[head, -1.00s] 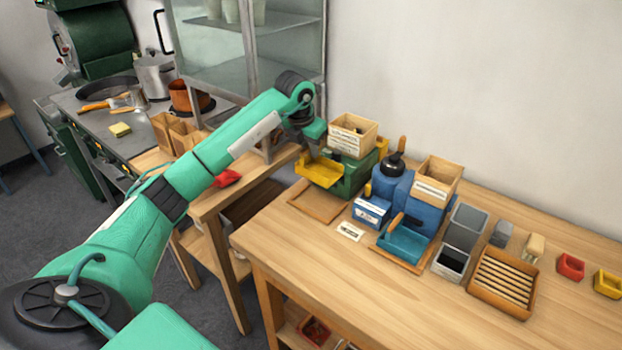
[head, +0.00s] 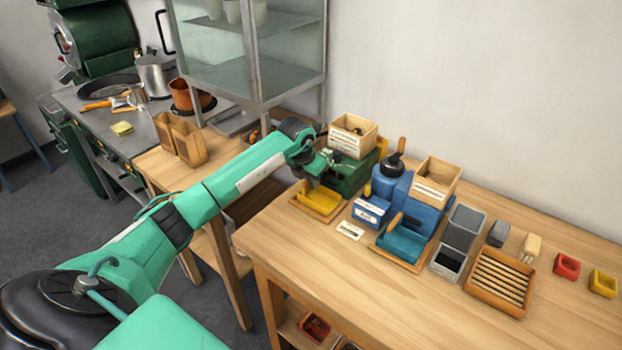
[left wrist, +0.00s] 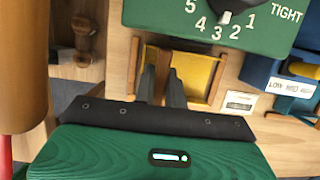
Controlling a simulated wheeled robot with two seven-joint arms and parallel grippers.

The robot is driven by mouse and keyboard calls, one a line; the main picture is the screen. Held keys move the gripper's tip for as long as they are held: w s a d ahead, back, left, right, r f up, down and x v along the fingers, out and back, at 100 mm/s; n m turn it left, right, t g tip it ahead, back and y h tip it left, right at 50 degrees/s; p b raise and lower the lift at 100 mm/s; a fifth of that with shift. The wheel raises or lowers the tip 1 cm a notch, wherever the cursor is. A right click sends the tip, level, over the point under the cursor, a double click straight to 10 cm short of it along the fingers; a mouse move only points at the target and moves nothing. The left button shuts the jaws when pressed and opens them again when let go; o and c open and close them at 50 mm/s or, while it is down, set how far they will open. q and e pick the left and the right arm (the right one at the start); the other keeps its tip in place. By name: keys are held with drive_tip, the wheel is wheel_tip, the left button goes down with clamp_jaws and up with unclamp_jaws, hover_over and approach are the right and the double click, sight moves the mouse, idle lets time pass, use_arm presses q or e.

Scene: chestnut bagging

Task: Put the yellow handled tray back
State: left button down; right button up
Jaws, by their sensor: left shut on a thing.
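The yellow handled tray (head: 318,203) sits low at the front of the green machine (head: 352,176), on or just above a wooden base with raised edges (head: 300,208). My left gripper (head: 312,183) reaches down to the tray's near left side. In the left wrist view, the fingers (left wrist: 161,88) are close together at the tray's edge, and the yellow floor (left wrist: 200,72) shows between the wooden edges. The green machine's numbered dial face (left wrist: 215,18) is just beyond. My right gripper is not in view.
A blue machine (head: 408,200) with a teal tray (head: 400,242) stands to the right. The table's front middle (head: 330,275) is clear.

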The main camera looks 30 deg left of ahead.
use_arm(q)
drive_tip(key=shift+f, duration=0.15)
drive_tip(key=c, duration=1.5)
unclamp_jaws()
drive_tip(key=shift+o, duration=0.2)
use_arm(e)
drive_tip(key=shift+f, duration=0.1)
